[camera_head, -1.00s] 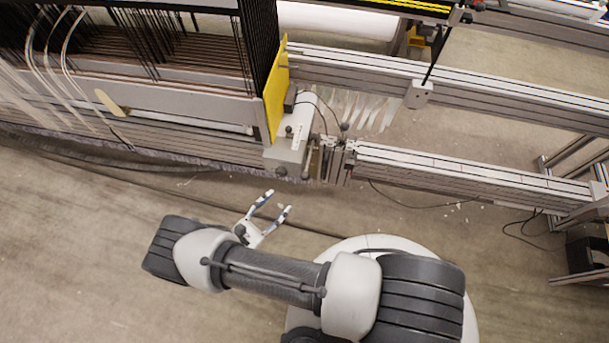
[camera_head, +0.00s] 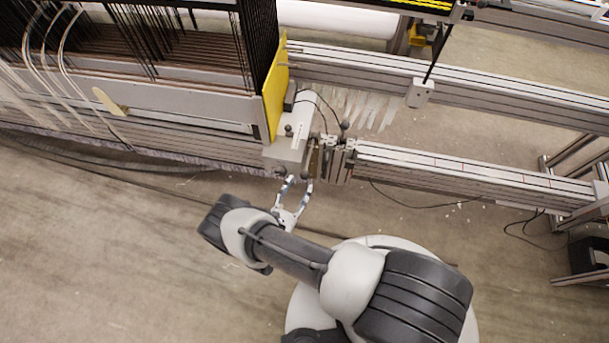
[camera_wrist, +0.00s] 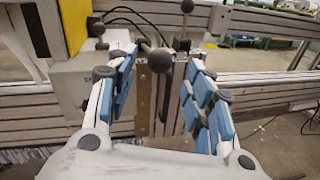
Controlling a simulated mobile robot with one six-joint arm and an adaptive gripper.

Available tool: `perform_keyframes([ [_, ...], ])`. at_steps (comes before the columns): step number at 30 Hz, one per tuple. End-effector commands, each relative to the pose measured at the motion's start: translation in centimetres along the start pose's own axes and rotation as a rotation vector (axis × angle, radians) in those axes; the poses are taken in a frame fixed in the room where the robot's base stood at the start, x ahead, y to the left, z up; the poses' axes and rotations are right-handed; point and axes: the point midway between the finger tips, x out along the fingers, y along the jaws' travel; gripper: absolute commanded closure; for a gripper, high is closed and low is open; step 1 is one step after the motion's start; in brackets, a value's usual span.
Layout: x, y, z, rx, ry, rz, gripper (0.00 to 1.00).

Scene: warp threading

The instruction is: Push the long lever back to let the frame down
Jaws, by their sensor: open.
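My gripper (camera_head: 299,184) is open at the front of the machine, just below the light grey box. In the wrist view my gripper (camera_wrist: 161,82) has its blue-padded fingers spread, one on each side of a dark ball knob (camera_wrist: 160,61). This looks like the end of the long lever, pointing toward me; contact with either finger cannot be made out. In the head view the lever's end (camera_head: 307,174) is partly hidden at the fingertips. The frame with black cords (camera_head: 190,108) stands at the left, beside a yellow plate (camera_head: 274,92).
Two more ball knobs stand near the box, one on an upright rod (camera_wrist: 187,6) and one at the left (camera_wrist: 98,29). Aluminium rails (camera_head: 460,172) run off to the right. A cable lies on the floor. The floor in front is open.

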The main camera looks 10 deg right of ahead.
Motion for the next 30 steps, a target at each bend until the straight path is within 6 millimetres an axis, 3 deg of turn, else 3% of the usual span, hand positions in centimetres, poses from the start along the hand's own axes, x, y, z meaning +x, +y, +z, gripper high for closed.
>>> perform_keyframes([
  [3,2.5,-0.2,-0.1,0.001,0.000,-0.007,0.53],
  [10,5.3,0.0,-0.1,0.000,0.000,-0.002,0.53],
  [22,5.9,0.0,0.0,0.000,0.000,0.000,0.53],
  [30,5.9,0.0,0.0,0.000,0.000,0.000,0.71],
])
